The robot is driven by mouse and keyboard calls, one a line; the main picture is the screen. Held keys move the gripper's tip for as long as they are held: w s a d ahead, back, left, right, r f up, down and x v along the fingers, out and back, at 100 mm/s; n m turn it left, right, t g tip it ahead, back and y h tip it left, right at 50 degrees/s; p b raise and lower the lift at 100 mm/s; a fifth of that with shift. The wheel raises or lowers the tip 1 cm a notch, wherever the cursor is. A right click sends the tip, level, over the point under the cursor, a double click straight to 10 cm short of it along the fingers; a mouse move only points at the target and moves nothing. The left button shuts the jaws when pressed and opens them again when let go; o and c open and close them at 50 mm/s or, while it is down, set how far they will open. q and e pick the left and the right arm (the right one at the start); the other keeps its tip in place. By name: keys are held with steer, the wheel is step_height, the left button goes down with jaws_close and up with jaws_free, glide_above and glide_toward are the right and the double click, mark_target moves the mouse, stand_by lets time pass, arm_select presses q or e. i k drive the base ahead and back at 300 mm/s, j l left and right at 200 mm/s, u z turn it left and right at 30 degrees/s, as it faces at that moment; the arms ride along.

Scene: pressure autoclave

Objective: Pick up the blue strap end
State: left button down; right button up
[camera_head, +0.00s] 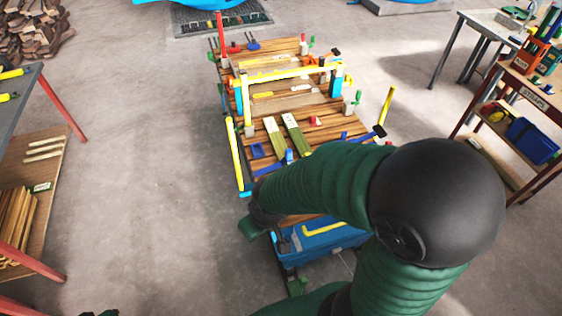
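Several blue pieces lie on the wooden-topped workbench (262,172). A long blue piece (356,138) lies at its right, partly behind my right arm, and a short one (289,156) lies near the middle. I cannot tell for sure which is the blue strap end. My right arm, in a green sleeve with a black joint, covers the bench's near right part. Its gripper (254,226) hangs past the bench's near left corner, apart from these blue pieces; its finger opening is unclear.
A yellow frame (290,74) spans the bench's middle. A blue box (326,240) is under its near end. A shelf labelled STRAPS (534,97) stands at right with a blue bin (531,140). Red-legged racks (62,103) stand at left. The floor between is clear.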

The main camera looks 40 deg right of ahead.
mark_target(288, 156)
steer(key=i+j+z, duration=0.55)
steer(key=i+j, duration=0.25)
steer(key=j, duration=0.25)
steer(key=i+l+z, duration=0.1)
steer(key=i+z, duration=0.2)
steer(key=i, duration=0.25)
steer(key=i+z, duration=0.3)
steer(key=i, duration=0.2)
steer(key=i+z, duration=0.1)
steer(key=i+l, duration=0.05)
steer(key=i, duration=0.05)
